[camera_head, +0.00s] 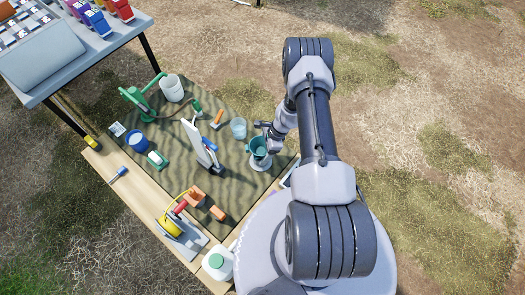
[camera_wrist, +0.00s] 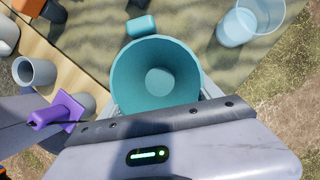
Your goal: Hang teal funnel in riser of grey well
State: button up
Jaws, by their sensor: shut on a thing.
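The teal funnel (camera_wrist: 155,60) is held in my gripper (camera_wrist: 163,98), with a grey finger on each side of its body. Its wide mouth faces the wrist camera, and a teal tab (camera_wrist: 142,25) shows beyond its rim. In the head view, the funnel (camera_head: 259,146) is upright over the mat's right part, by my gripper (camera_head: 262,137). A pale grey round piece (camera_head: 259,163) shows just below it, perhaps part of the grey well. I cannot tell whether the funnel's stem is inside a riser. The funnel's lower end is hidden.
A clear beaker (camera_head: 238,128) stands left of the funnel, and it shows in the wrist view (camera_wrist: 238,22). A grey cylinder (camera_wrist: 36,72) and a purple piece (camera_wrist: 56,110) lie left in the wrist view. A white upright board (camera_head: 198,143) stands mid-mat.

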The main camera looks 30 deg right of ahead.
jog(key=shift+s+a+f, duration=0.1)
jog(key=shift+s+f, duration=0.15)
jog(key=shift+f, duration=0.4)
jog(key=shift+s+f, duration=0.2)
jog(key=shift+f, duration=0.4)
jog(key=o, duration=1.4)
jog(key=shift+o, duration=0.2)
jog(key=r+p, duration=0.1)
jog(key=d+r+p, duration=0.1)
jog(key=r, duration=0.1)
jog(key=d+r+p, duration=0.1)
jog(key=r, duration=0.1)
jog(key=shift+w, duration=0.3)
jog(key=p+v, duration=0.5)
jog(key=v, duration=0.9)
jog(key=shift+s+a+r, duration=0.25)
jog(key=shift+s, duration=0.05)
